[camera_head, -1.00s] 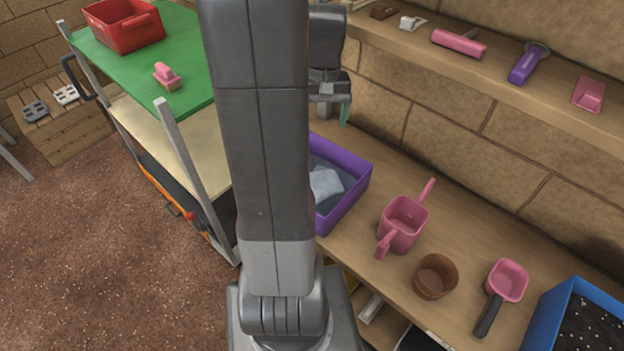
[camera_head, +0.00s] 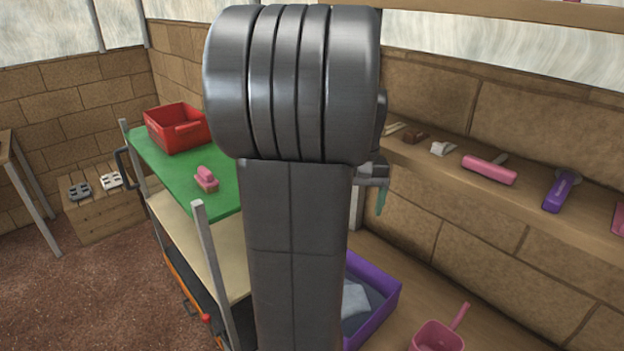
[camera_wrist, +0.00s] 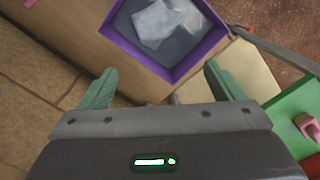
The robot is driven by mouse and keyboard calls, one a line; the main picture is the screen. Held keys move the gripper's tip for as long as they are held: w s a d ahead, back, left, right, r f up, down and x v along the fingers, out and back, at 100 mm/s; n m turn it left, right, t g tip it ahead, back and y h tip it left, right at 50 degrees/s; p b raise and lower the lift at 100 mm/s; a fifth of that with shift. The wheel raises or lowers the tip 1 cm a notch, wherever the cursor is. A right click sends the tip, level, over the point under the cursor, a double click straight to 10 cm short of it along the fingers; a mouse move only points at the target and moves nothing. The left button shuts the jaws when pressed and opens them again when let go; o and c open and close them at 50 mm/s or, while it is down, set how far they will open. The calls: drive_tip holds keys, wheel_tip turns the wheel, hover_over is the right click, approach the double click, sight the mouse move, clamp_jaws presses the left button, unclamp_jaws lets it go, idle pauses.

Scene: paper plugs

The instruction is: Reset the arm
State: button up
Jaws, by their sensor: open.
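My gripper (camera_wrist: 160,88) is open and empty in the wrist view, its two green fingers spread wide. Below and beyond it is a purple tray (camera_wrist: 183,72) holding a crumpled pale sheet (camera_wrist: 160,22). In the head view my arm stands upright in the middle and hides much of the scene. One green fingertip shows to the right of the arm, above the purple tray (camera_head: 385,310), and the rest of the gripper is mostly hidden. The gripper touches nothing that I can see.
A green-topped cart (camera_head: 160,155) with a red bin (camera_head: 178,128) and a pink-handled brush (camera_head: 206,179) stands left of the arm. A wall shelf (camera_head: 530,205) with tools runs along the right. A pink pot (camera_head: 437,336) sits on the bench.

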wheel_tip(320, 180, down, 16)
drive_tip(key=shift+s+a+b, duration=0.25)
drive_tip(key=shift+a+b, duration=0.1)
drive_tip(key=shift+b, duration=0.1)
idle(0.4)
